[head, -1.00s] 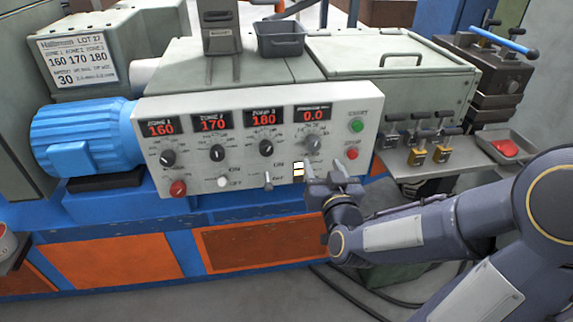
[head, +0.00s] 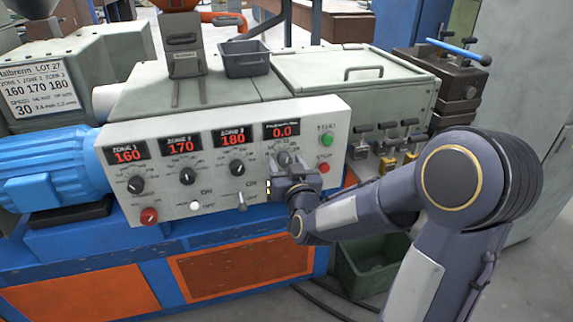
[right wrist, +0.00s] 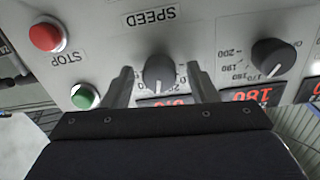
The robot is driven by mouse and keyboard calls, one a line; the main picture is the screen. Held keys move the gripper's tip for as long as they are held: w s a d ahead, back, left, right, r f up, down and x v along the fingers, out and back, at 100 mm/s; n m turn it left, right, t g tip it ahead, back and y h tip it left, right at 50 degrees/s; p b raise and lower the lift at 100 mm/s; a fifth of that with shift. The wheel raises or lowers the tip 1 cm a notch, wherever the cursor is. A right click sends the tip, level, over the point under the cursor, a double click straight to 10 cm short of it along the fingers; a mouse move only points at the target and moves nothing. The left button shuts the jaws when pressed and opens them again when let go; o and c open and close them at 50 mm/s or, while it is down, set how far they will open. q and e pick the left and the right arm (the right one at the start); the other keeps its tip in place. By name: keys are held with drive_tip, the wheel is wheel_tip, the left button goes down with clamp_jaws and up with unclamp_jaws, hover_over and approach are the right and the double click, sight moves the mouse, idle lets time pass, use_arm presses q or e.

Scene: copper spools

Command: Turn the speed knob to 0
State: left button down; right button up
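In the right wrist view the knob (right wrist: 160,72) shows upside down, near the SPEED label (right wrist: 151,16). My right gripper (head: 292,172) is at the panel by the knob. In the wrist view my right gripper (right wrist: 160,68) is open, with one finger on each side of the knob and visible gaps between. The pointer's exact setting is hard to read. My left gripper is not in view.
A green START button (head: 327,140) and red STOP button (head: 324,168) sit right of the knob. The zone 3 knob (head: 238,168) is to its left. A toggle lever (head: 242,202) sticks out lower left. Padlocked levers (head: 386,150) stand farther right.

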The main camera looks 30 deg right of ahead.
drive_tip(key=c, duration=0.9)
drive_tip(key=shift+n, duration=0.4)
drive_tip(key=n, duration=0.3)
drive_tip(key=shift+n, duration=0.3)
drive_tip(key=n, duration=0.4)
drive_tip(key=shift+n, duration=0.4)
drive_tip(key=n, duration=0.4)
drive_tip(key=shift+n+y, duration=0.3)
drive_tip(key=shift+f+n+p, duration=0.1)
drive_tip(key=shift+n+p, duration=0.5)
drive_tip(key=shift+n, duration=1.7)
drive_tip(key=shift+t, duration=0.3)
